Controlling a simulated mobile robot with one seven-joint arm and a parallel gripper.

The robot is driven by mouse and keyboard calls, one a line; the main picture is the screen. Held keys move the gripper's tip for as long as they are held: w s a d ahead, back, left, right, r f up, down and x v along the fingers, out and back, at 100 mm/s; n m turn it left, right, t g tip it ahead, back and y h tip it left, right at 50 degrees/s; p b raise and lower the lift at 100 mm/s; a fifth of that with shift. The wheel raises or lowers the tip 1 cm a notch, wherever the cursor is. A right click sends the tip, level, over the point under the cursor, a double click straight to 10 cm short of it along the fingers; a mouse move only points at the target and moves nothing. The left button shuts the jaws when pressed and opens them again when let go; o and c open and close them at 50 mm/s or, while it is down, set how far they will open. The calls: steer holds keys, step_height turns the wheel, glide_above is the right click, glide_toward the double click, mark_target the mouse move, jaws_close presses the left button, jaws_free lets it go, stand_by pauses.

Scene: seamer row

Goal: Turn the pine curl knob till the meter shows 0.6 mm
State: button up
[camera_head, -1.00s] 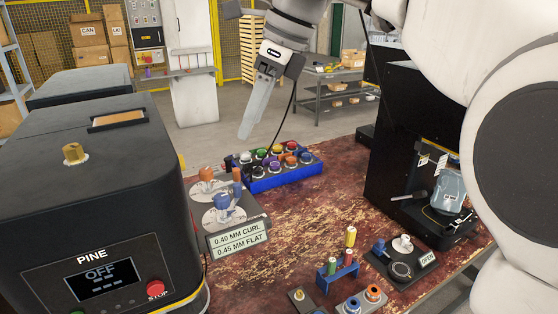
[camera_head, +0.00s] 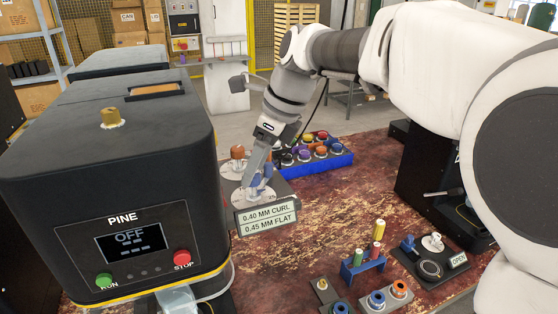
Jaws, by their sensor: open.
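The black PINE machine (camera_head: 130,170) stands at the left. Its screen (camera_head: 131,244) reads OFF, with dashes below. A sign (camera_head: 267,218) below reads 0.40 MM CURL and 0.45 MM FLAT. Which knob is the curl one, I cannot tell.
A blue rack (camera_head: 300,173) of coloured knobs stands just behind the plate. Green RUN (camera_head: 104,281) and red STOP (camera_head: 181,258) buttons are on the machine's front. A small stand with coloured rods (camera_head: 362,265) is at front right. The table's middle is clear.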

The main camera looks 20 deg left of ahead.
steer(key=shift+a+f, duration=0.2)
steer(key=shift+f, duration=0.2)
jaws_close()
steer(key=shift+r+p, duration=0.1)
steer(key=shift+p, duration=0.3)
